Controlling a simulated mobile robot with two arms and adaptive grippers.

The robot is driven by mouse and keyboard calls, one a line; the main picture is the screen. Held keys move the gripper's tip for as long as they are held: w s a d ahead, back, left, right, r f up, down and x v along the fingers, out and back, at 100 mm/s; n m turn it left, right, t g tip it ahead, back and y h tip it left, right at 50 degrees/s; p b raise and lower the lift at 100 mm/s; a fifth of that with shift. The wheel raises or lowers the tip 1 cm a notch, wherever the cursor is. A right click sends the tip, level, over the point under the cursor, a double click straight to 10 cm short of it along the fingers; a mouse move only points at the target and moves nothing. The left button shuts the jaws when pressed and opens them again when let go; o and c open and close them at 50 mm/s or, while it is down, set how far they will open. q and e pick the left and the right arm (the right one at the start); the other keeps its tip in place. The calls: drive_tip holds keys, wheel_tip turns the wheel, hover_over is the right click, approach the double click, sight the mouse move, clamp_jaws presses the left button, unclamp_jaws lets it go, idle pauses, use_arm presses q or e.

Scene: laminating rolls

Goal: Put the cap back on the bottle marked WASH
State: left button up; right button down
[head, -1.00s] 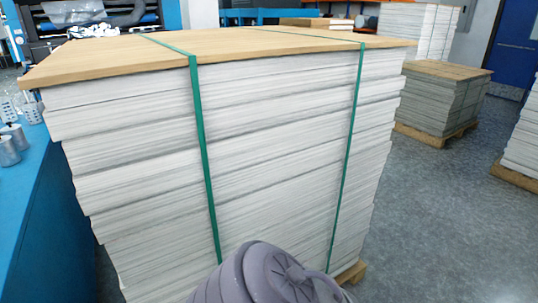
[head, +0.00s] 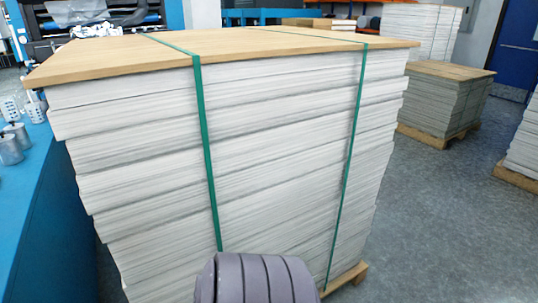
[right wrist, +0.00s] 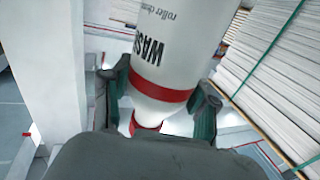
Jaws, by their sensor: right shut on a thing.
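The white bottle marked WASH (right wrist: 190,30) is in the right wrist view, with dark lettering, a red band and a smaller red part (right wrist: 147,126) at its lower end. I cannot tell whether that red part is the cap or a collar. My right gripper (right wrist: 160,97) is shut on the bottle, one dark finger on each side near the red band. The palm hides what lies below. No separate cap is seen. The bottle and both grippers are out of the head view.
A tall strapped paper stack (head: 270,150) under a wooden board fills the head view's middle. A blue bench (head: 45,220) with metal cups (head: 10,150) is at left. More pallets (head: 440,100) stand at right, with clear grey floor (head: 440,230) between.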

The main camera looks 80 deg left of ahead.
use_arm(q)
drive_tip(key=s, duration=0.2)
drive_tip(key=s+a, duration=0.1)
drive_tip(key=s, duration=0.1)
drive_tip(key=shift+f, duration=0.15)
use_arm(e)
drive_tip(key=shift+r, duration=0.2)
drive_tip(key=s+d+m+t+h, duration=0.2)
drive_tip(key=s+d+m+h, duration=0.1)
drive_tip(key=d, duration=0.4)
drive_tip(key=s+d+f+m+t+h, duration=0.1)
drive_tip(key=s+d+m+t+h, duration=0.1)
drive_tip(key=d+m+h, duration=0.3)
drive_tip(key=s+d+h, duration=0.1)
drive_tip(key=d+h, duration=0.1)
drive_tip(key=h, duration=0.1)
drive_tip(key=shift+f+h, duration=0.15)
drive_tip(key=shift+h, duration=0.15)
